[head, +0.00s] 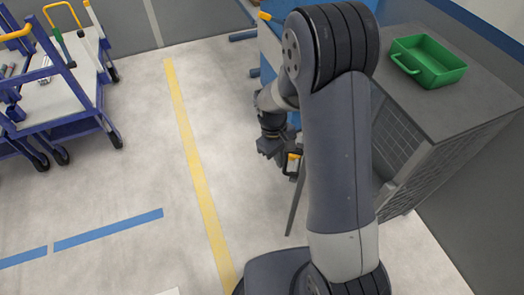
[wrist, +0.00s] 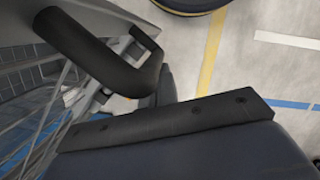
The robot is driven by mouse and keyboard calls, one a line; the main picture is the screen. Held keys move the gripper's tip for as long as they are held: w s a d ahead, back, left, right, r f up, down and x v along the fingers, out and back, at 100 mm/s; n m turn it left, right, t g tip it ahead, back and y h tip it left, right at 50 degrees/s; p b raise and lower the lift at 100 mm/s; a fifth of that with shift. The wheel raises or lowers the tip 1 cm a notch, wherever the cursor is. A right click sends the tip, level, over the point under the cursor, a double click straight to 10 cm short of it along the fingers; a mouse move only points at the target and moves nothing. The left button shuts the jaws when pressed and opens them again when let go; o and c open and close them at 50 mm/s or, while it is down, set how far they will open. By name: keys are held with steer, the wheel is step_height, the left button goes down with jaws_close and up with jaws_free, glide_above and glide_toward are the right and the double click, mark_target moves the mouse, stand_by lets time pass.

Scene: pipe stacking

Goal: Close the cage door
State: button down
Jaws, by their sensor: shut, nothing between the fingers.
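The cage is a grey cabinet (head: 435,150) with mesh sides at the right of the head view. A thin dark upright edge (head: 296,205) left of it looks like its door standing open, seen nearly edge-on and partly hidden by my arm. In the wrist view, a black tubular handle (wrist: 105,50) stands out from the mesh panel (wrist: 25,75) at the left. My gripper (head: 268,147) is shut and empty, close beside the door edge in the head view. I cannot tell whether it touches the door or handle.
A green bin (head: 428,60) sits on the cabinet top. Blue carts (head: 65,95) stand at the far left. Blue pipe ends (head: 243,36) show behind my arm. The floor around the yellow line (head: 190,150) is clear.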

steer(key=s+d+n+p, duration=0.1)
steer(key=s+d+n, duration=0.1)
steer(key=d, duration=1.2)
steer(key=s+d+n+t+h+p, duration=0.1)
steer(key=s+d+n, duration=0.2)
steer(key=d, duration=1.1)
steer(key=shift+d+n, duration=0.2)
steer(key=shift+n, duration=0.2)
steer(key=shift+d, duration=0.1)
steer(key=w+a+r+p, duration=0.1)
steer(key=w+a+r, duration=0.1)
steer(key=a+r, duration=0.4)
steer(key=v, duration=0.3)
steer(key=shift+s+r, duration=0.2)
steer(key=shift+r, duration=0.2)
